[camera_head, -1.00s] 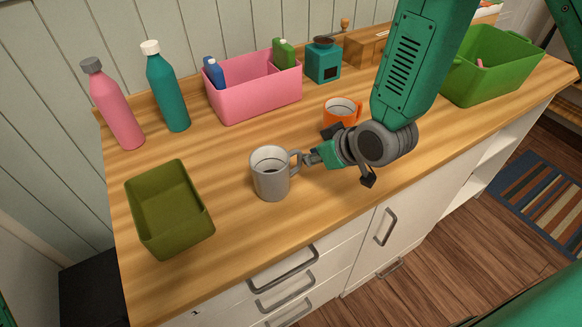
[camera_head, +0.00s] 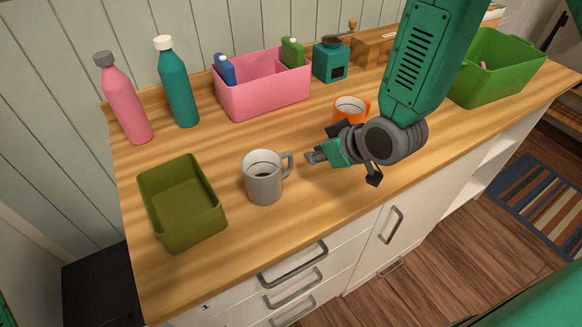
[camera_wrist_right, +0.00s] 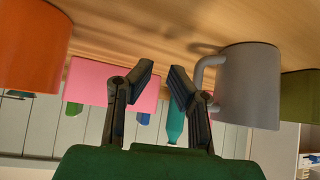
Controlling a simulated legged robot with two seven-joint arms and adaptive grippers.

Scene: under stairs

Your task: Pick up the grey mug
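The grey mug (camera_head: 264,180) stands upright on the wooden counter, its handle (camera_head: 288,163) turned right towards my right gripper. My right gripper (camera_head: 314,157) is just right of the handle, with a small gap between them. In the right wrist view the two fingers (camera_wrist_right: 157,82) are apart with nothing between them, and the grey mug (camera_wrist_right: 250,88) is on the right, its handle close to the right finger. My left gripper does not show.
An orange mug (camera_head: 350,109) stands behind my right gripper. An olive bin (camera_head: 184,228) is left of the grey mug. A pink bin (camera_head: 265,97), teal bottle (camera_head: 179,92) and pink bottle (camera_head: 124,103) stand at the back. A green bin (camera_head: 492,78) is at right.

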